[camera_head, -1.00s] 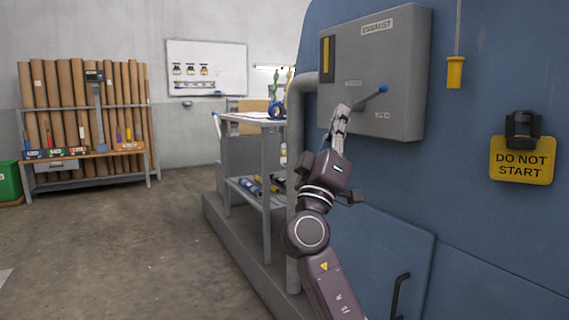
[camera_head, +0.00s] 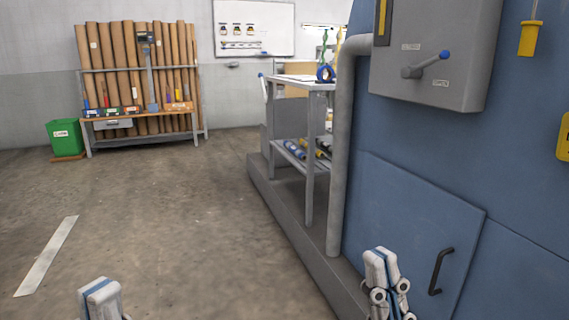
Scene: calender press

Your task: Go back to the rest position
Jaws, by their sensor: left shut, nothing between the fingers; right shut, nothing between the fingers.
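My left gripper (camera_head: 100,290) shows at the bottom left edge, shut and empty, in front of the bare floor. My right gripper (camera_head: 381,262) is at the bottom, right of the middle, shut and empty, pointing up in front of the blue machine's base. Both arms are mostly below the frame. The grey exhaust box (camera_head: 440,40) on the machine is at the top right. Its lever (camera_head: 428,65) with a blue tip points up and to the right, and no gripper touches it.
The blue machine (camera_head: 420,150) fills the right, with a black-handled panel (camera_head: 410,215). A grey pipe (camera_head: 347,150) and a shelf cart (camera_head: 310,150) stand beside it. A rack of brown rolls (camera_head: 140,75) and a green bin (camera_head: 66,138) are at the back. The left floor is clear.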

